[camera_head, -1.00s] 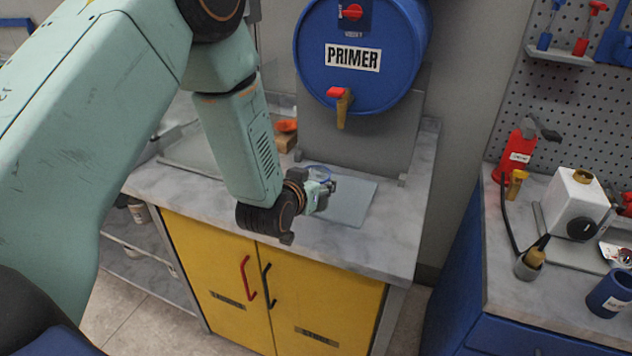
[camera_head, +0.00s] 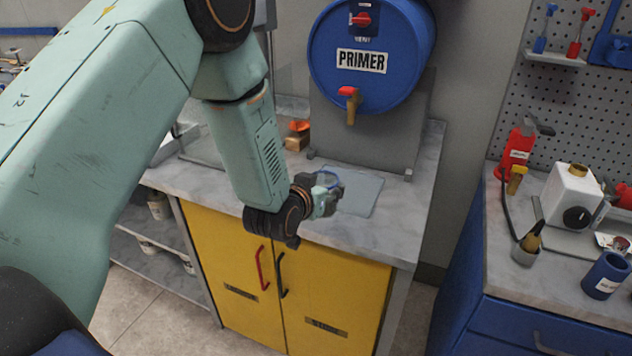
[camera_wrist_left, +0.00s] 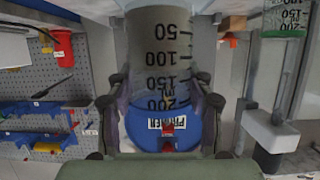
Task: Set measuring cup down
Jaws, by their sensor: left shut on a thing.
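The clear measuring cup (camera_wrist_left: 160,50) with dark 50 to 200 marks is between the fingers of my left gripper (camera_wrist_left: 160,103) in the left wrist view, which looks upside down. A pale flat sheet (camera_head: 362,195) lies on the counter just right of the gripper. I cannot tell whether the cup's base touches the surface. My right gripper is not in view.
The blue PRIMER drum (camera_head: 365,85) with its tap (camera_head: 350,103) stands behind the gripper. An orange item (camera_head: 299,126) sits at the counter's back left. The marble counter (camera_head: 405,215) is clear to the right. A blue bench (camera_head: 465,250) stands farther right.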

